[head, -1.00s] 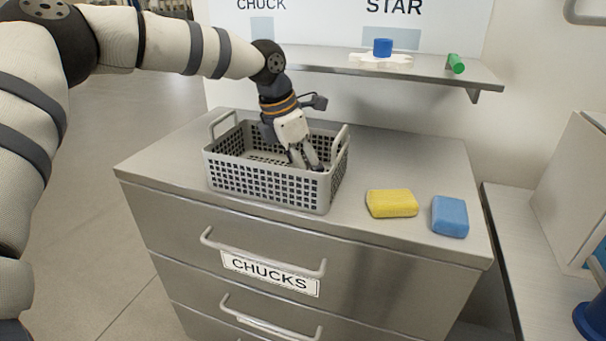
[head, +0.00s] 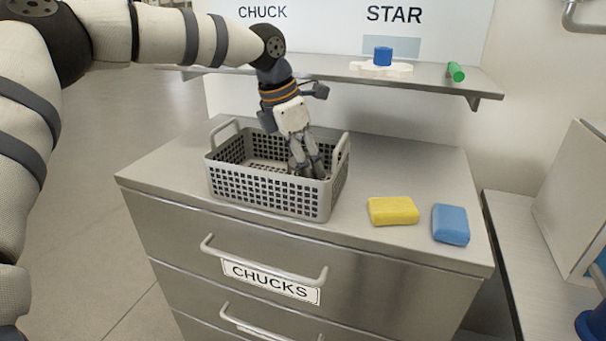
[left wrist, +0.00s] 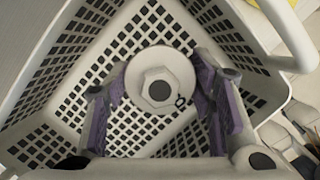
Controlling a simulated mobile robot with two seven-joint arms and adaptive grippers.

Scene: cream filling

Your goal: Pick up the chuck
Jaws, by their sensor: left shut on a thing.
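The chuck (left wrist: 160,82) is a pale round piece with a hexagonal raised middle and a dark centre hole. In the left wrist view it lies between the two fingers of my left gripper (left wrist: 160,90), inside the grey basket (left wrist: 150,28). My left gripper also shows in the head view (head: 308,172), reaching down into the right part of the basket (head: 262,189). It is shut on the chuck. In the head view the fingers and basket wall hide the chuck. My right gripper is in neither view.
The basket stands on a metal drawer cabinet (head: 390,165) labelled CHUCKS. A yellow sponge (head: 393,211) and a blue sponge (head: 450,224) lie right of it. A shelf (head: 440,83) behind holds a white piece (head: 372,69), a blue cap (head: 383,56) and a green cylinder (head: 456,72).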

